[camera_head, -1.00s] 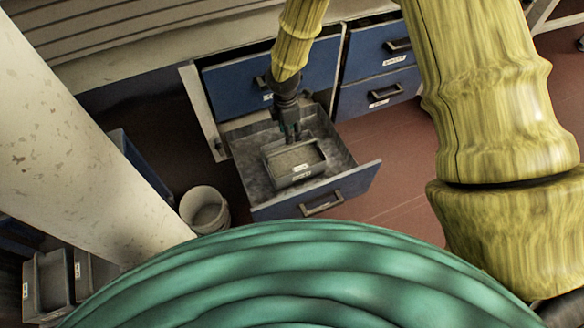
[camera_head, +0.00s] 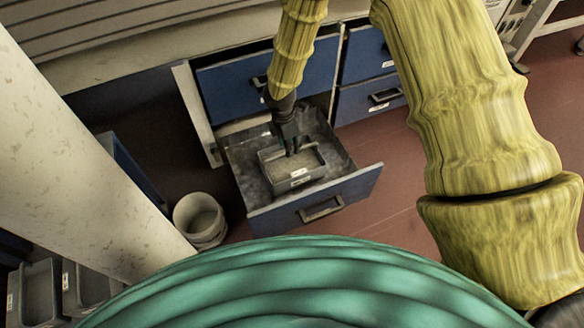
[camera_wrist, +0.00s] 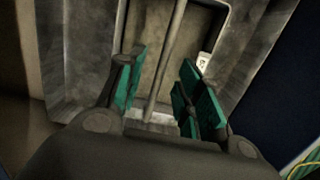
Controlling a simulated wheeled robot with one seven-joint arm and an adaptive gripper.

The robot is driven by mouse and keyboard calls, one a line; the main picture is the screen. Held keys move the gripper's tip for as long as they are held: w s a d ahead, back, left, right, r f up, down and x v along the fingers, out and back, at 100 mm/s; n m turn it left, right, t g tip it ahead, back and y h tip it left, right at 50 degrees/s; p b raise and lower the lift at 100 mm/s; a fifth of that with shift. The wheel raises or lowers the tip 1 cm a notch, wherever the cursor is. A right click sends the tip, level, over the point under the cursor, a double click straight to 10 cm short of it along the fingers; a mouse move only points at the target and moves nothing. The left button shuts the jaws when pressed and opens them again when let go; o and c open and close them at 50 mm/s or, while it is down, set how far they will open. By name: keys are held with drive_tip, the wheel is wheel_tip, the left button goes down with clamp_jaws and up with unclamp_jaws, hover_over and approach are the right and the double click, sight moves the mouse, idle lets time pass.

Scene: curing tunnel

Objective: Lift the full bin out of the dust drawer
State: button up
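The dust drawer (camera_head: 262,219) is pulled out of the blue cabinet, with a blue front and grey inner walls. The bin (camera_head: 298,180), a grey open box with a small white label, sits inside it. In the wrist view the bin (camera_wrist: 205,28) shows a brownish interior and a thin bar (camera_wrist: 172,50) crossing above it. My gripper (camera_head: 291,149) is over the bin, pointing down. In the wrist view its green-padded fingers (camera_wrist: 164,75) are apart, one on each side of the bar, with gaps showing. Whether the fingertips touch the bin cannot be told.
A closed blue drawer (camera_head: 235,90) is directly above the open one. More closed drawers (camera_head: 372,100) stand to the right. A pale bucket (camera_head: 200,218) stands on the floor left of the open drawer. Grey bins (camera_head: 35,295) are at lower left. Red-brown floor is clear at right.

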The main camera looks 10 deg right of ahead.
drive_tip(key=b, duration=0.3)
hover_over(291, 162)
drive_tip(key=f, duration=0.4)
drive_tip(key=shift+s+f, duration=0.3)
drive_tip(key=shift+s, duration=0.05)
drive_tip(key=shift+p, duration=0.3)
drive_tip(key=shift+c, duration=0.4)
clamp_jaws()
